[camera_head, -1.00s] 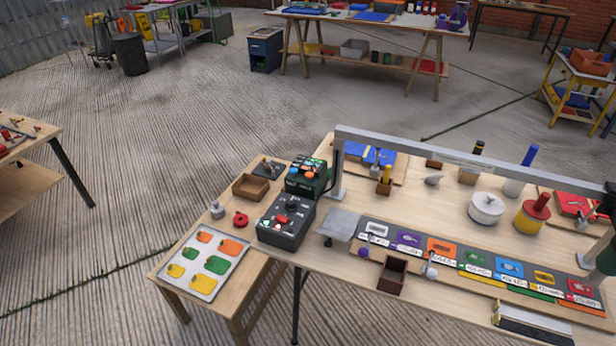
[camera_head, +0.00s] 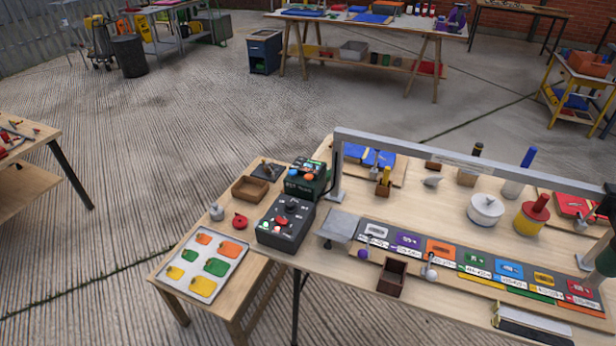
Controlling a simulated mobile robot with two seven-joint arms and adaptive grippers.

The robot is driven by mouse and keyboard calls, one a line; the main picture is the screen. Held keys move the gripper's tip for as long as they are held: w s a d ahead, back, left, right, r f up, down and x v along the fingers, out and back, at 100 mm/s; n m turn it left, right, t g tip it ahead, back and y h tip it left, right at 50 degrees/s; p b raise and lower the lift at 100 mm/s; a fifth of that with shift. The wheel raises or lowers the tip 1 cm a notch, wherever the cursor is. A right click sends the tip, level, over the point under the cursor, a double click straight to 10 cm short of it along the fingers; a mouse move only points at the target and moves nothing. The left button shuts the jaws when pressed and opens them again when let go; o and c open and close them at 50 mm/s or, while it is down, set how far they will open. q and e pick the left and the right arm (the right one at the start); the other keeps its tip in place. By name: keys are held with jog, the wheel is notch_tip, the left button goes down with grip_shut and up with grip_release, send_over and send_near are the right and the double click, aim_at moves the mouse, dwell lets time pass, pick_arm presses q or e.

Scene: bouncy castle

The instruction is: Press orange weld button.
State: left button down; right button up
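A dark control box (camera_head: 286,222) stands at the left end of the workbench, with a red button (camera_head: 281,221) and a dark knob on its top. Behind it is a second dark box (camera_head: 305,185) with a small screen. An orange button (camera_head: 308,177) sits on this box, beside a blue one (camera_head: 293,173). The labels are too small to read. Nothing covers the orange button in this view. Neither of my grippers can be made out. A dark shape at the right edge is cut off, and I cannot tell what it is.
A grey overhead beam (camera_head: 460,158) spans the workbench just right of the boxes. A lower side table holds a tray of coloured patches (camera_head: 190,283) and a wooden box (camera_head: 250,189).

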grip_shut()
dwell(1.3)
